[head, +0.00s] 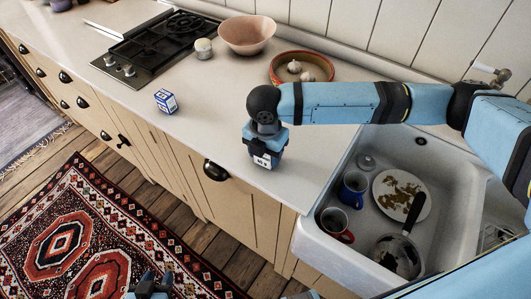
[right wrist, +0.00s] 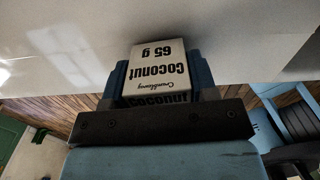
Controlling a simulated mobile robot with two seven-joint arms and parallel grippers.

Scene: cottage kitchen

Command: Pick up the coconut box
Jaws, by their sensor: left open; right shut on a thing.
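The coconut box is small and pale, with the dark words "Coconut 65 g" upside down in the right wrist view (right wrist: 157,68). My right gripper (right wrist: 160,85) is shut on it, with a blue finger on each side. In the head view my right gripper (head: 267,147) points down over the counter near its front edge, and a bit of the box (head: 262,161) shows between the fingers. I cannot tell whether the box touches the counter. My left gripper (head: 149,288) is open and empty at the bottom edge of the head view, over the rug.
A blue and white box (head: 166,101) stands on the counter to the left. Behind are a stove (head: 155,45), a small jar (head: 203,49), a pink bowl (head: 247,34) and a round dish (head: 318,72) with garlic. The sink (head: 326,252) at right holds mugs, a plate and a pan.

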